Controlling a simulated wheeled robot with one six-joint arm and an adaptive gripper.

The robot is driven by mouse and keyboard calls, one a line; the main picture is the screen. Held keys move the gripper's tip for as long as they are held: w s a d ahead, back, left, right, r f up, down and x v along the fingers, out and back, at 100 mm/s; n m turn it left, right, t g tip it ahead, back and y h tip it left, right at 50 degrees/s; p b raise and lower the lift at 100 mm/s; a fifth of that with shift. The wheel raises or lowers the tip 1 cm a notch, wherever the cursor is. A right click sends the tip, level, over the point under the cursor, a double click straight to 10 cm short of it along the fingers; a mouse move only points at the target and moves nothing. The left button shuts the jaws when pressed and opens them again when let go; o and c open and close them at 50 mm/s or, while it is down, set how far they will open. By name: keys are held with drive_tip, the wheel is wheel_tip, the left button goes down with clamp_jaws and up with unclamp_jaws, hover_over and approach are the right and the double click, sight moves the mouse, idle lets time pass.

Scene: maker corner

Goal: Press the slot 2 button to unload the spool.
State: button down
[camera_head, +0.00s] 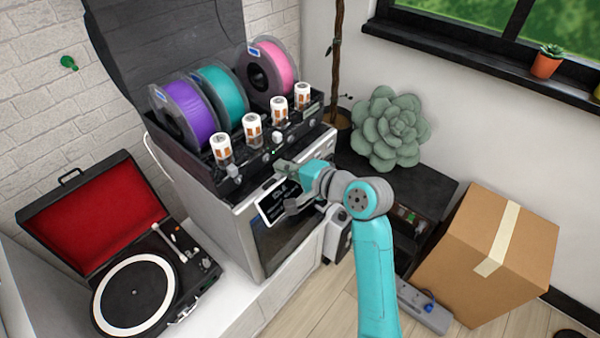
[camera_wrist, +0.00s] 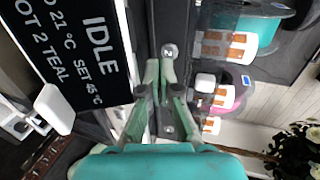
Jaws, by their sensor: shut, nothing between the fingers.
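The spool unit (camera_head: 262,155) sits open on top of the printer, with a purple spool (camera_head: 183,112), a teal spool (camera_head: 222,92) and a pink spool (camera_head: 270,68) in it. The teal spool also shows in the wrist view (camera_wrist: 262,30). My gripper (camera_head: 279,168) is shut and empty at the unit's front strip. In the wrist view my fingertips (camera_wrist: 160,66) are close to a round metal button (camera_wrist: 168,50). I cannot read slot numbers on the buttons or tell contact.
The tilted screen (camera_wrist: 75,60) beside my gripper reads "IDLE" and "2 TEAL". White-capped canisters (camera_head: 252,130) line the unit's front. A record player (camera_head: 135,290) is at left; a succulent (camera_head: 390,130) and a cardboard box (camera_head: 490,255) are at right.

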sight(267, 158)
drive_tip(key=shift+w+a, duration=0.85)
drive_tip(key=shift+a, duration=0.25)
drive_tip(key=shift+w+a+r, duration=0.1)
drive_tip(key=shift+w+a, duration=0.35)
drive_tip(key=shift+a, duration=0.1)
